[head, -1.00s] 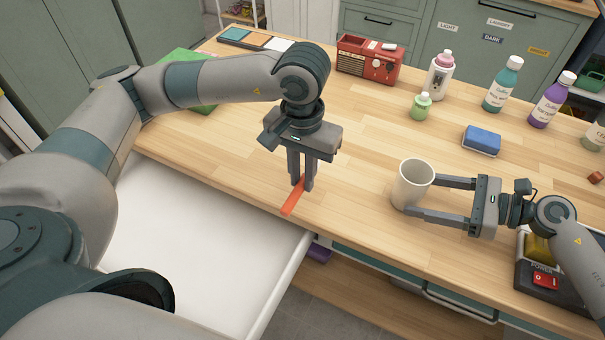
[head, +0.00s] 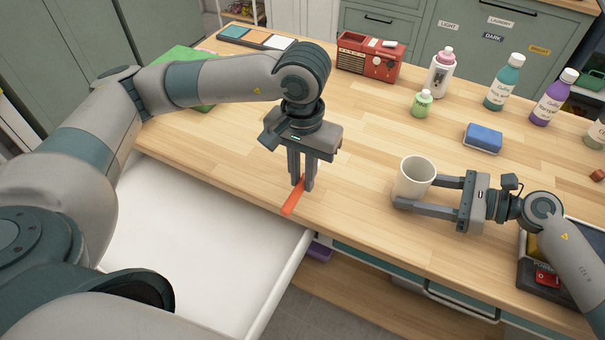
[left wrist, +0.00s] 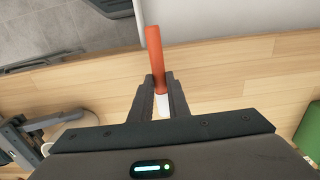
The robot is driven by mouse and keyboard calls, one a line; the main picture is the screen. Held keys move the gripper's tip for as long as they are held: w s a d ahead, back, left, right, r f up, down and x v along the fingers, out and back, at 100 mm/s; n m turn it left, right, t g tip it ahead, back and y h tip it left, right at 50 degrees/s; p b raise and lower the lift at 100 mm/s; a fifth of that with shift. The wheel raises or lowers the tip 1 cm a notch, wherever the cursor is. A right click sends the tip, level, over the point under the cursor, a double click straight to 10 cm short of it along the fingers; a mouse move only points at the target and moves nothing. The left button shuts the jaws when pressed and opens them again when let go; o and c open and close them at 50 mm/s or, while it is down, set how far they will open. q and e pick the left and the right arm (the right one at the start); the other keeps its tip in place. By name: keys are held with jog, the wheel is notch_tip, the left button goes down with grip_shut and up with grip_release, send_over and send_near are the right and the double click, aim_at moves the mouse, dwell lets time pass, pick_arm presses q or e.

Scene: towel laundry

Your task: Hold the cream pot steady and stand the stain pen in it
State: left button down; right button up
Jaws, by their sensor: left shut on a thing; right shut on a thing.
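The cream pot (head: 416,178) stands upright on the worktop, right of the middle in the head view. My right gripper (head: 420,193) has its fingers on either side of the pot and is shut on it. The stain pen (head: 290,202) is an orange-red stick near the worktop's front edge. My left gripper (head: 301,184) points down and is shut on the pen. In the left wrist view the pen (left wrist: 155,55) lies between the fingers, with a white end near the palm side. The pen is apart from the pot, to its left.
An open white drawer (head: 200,250) lies below the front edge at left. A blue sponge (head: 483,138), a small green bottle (head: 422,103) and several taller bottles stand behind the pot. A red radio (head: 369,58) stands at the back. The worktop between pen and pot is clear.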

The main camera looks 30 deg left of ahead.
pick_arm(q)
jog(key=shift+w+d, duration=0.1)
jog(key=shift+d, duration=0.3)
jog(key=w+d+r+n+g+h, duration=0.1)
jog(key=d+r+n+g, duration=0.15)
jog(key=d+g, duration=0.3)
notch_tip(320, 180, up, 15)
jog(key=n+g+h, duration=0.5)
jog(key=n+h, duration=0.4)
jog(key=h, duration=0.5)
send_over(411, 158)
jog(key=s, duration=0.1)
jog(key=shift+f, duration=0.2)
jog(key=shift+f, duration=0.15)
jog(key=shift+f, duration=6.75)
jog(key=c, duration=1.6)
grip_release()
jog(key=shift+f, duration=0.15)
